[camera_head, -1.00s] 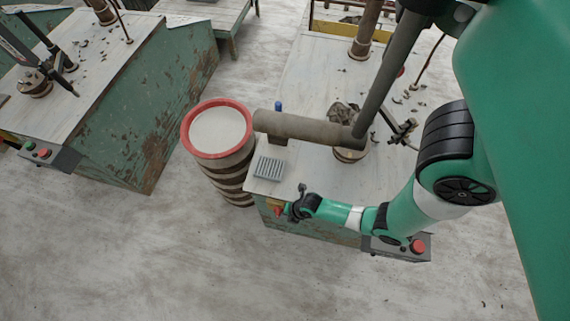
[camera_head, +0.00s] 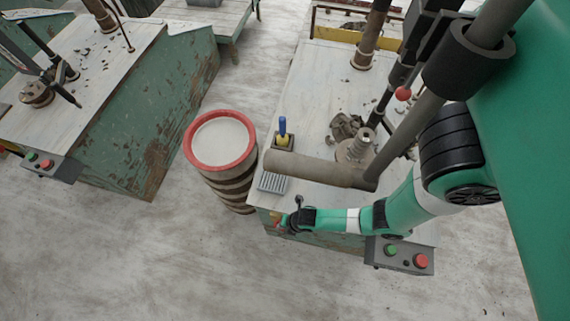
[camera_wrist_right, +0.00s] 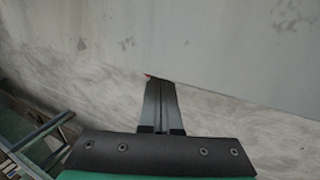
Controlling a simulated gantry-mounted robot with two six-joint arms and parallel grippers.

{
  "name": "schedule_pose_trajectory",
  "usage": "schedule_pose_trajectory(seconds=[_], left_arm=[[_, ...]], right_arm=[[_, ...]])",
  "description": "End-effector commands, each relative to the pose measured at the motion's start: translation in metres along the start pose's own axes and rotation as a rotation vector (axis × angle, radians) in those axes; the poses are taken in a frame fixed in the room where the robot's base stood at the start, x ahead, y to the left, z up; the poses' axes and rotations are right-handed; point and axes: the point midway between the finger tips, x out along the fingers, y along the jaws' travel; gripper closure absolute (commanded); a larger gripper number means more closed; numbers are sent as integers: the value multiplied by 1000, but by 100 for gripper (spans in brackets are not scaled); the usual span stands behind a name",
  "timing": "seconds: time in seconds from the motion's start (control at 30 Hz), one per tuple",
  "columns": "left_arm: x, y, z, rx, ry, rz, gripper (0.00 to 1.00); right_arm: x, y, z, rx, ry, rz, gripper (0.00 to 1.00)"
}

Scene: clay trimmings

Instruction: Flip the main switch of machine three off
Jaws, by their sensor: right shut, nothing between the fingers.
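A machine with a pale worktop (camera_head: 315,85) and green sides stands right of centre in the head view; I cannot read a number on it. A small red switch handle (camera_head: 278,223) with a bit of yellow shows at the left end of its front face. My right gripper (camera_head: 284,228) is shut and empty, right beside this handle. The handle's position and any contact are too small to tell. In the right wrist view the shut fingers (camera_wrist_right: 158,82) point at the pale worktop's edge, with a tiny orange-red bit at their tips. My left gripper is out of view.
A control box (camera_head: 402,255) with green and red buttons hangs on the machine's front, right of my gripper. A red-rimmed barrel (camera_head: 220,145) stands close to its left side. A thick brown pipe (camera_head: 320,170) crosses above the worktop. Another machine (camera_head: 130,130) stands left; the foreground floor is open.

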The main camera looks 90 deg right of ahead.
Motion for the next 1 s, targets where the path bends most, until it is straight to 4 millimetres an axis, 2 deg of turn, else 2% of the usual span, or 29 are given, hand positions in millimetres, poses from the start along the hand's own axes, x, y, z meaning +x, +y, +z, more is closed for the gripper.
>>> schedule_pose_trajectory(seconds=[0.57, 1.0], left_arm=[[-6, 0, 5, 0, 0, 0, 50], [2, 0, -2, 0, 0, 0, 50]], right_arm=[[18, 26, 0, 0, 0, -1, 100], [8, 29, 0, 0, 0, -1, 100]])
